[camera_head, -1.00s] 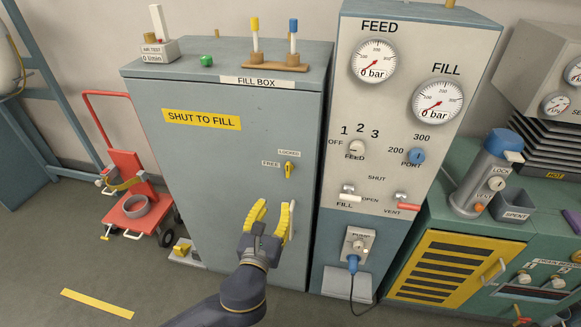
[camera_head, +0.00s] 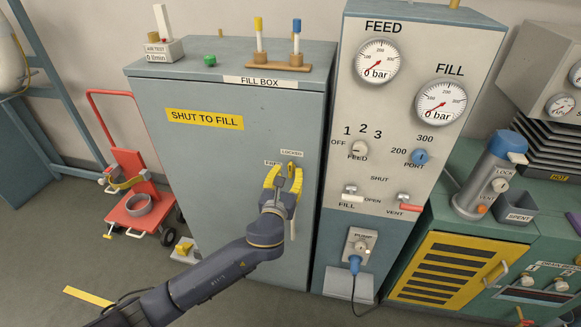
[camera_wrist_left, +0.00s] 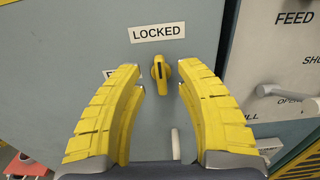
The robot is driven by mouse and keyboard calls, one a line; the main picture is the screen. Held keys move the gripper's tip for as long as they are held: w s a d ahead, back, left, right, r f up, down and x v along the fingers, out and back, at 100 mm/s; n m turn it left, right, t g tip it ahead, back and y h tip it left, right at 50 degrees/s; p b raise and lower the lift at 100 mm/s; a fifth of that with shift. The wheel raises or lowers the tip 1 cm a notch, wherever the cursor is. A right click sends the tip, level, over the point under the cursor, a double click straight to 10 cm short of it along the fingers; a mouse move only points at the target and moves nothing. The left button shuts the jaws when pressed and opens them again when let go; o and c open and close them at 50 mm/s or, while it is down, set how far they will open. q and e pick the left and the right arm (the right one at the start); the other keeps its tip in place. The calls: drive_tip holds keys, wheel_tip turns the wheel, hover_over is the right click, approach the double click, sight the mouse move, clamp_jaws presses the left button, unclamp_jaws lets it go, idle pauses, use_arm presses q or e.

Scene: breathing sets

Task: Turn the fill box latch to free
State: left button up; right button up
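The fill box (camera_head: 215,140) is a tall grey-blue cabinet with a shut door. Its yellow latch (camera_wrist_left: 160,70) sits on the door just below the LOCKED label (camera_wrist_left: 158,33) and points upright, toward that label, in the left wrist view. In the head view a little of the latch (camera_head: 291,166) shows above my fingers. My left gripper (camera_head: 283,172) is open at the latch; in the left wrist view its yellow fingers (camera_wrist_left: 160,88) stand on either side of the latch, apart from it. The FREE label is mostly hidden behind the left finger. My right gripper is not in view.
A pale door handle (camera_wrist_left: 176,144) is below the latch. The gauge panel (camera_head: 420,110) with knobs and levers stands close to the right. A red trolley (camera_head: 140,205) stands on the floor at left. The door around the latch is flat and clear.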

sight(290, 168)
use_arm(q)
drive_tip(key=shift+x, duration=1.8)
drive_tip(key=shift+c, duration=0.4)
clamp_jaws()
